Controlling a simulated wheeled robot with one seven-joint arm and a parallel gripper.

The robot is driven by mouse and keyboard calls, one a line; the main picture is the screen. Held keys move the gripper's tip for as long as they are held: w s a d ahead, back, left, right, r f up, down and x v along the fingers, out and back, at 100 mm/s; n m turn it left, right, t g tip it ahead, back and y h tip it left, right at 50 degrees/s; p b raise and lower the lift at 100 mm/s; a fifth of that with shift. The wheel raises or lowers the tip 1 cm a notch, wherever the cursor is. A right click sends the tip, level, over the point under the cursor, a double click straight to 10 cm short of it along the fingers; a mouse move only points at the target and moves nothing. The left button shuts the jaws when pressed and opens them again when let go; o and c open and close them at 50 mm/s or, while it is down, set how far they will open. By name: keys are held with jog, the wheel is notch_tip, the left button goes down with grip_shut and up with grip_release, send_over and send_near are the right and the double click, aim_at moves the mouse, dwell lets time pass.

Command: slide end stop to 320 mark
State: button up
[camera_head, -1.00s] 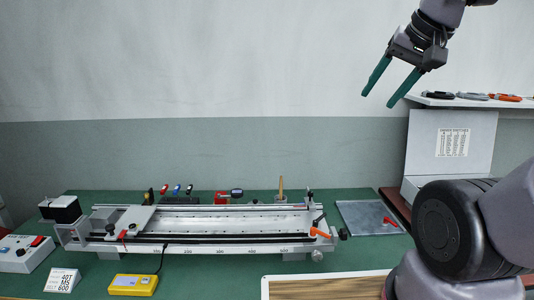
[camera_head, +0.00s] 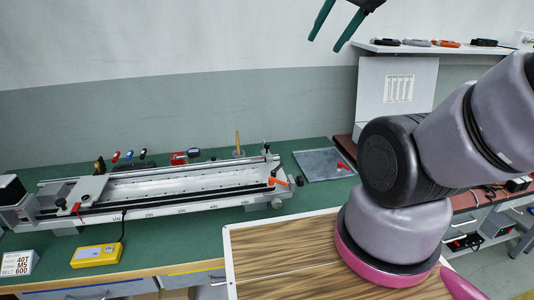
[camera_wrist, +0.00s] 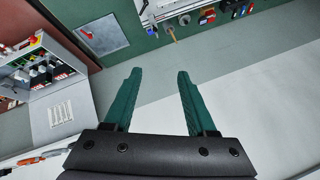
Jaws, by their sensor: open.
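The gantry rail (camera_head: 165,208) lies along the green bench, with a printed number scale on its front face; the digits are too small to read surely. A block with an orange lever (camera_head: 277,181) sits near the rail's right end and looks like the end stop. A carriage plate with a red lever (camera_head: 87,189) stands near the left end. My gripper (camera_head: 325,45) is open and empty, high in front of the wall, well above the rail and apart from it. In the wrist view its two green fingers (camera_wrist: 159,72) are spread with nothing between them.
A yellow box (camera_head: 97,254) with a cable and a white label card (camera_head: 18,263) stand before the rail. A grey plate (camera_head: 320,164) lies right of it. A shelf with tools (camera_head: 430,48) is at the upper right. A wood-topped surface (camera_head: 280,255) is in front.

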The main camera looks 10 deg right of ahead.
dwell(0.4)
jog(key=shift+c, duration=1.4)
jog(key=n+g+h, duration=0.2)
jog(key=n+g, duration=0.2)
jog(key=g, duration=0.3)
send_over(264, 142)
jog(key=w, duration=0.1)
notch_tip(264, 142, down, 31)
notch_tip(264, 142, down, 11)
jog(key=shift+w+d+f, duration=0.1)
jog(key=shift+w, duration=0.05)
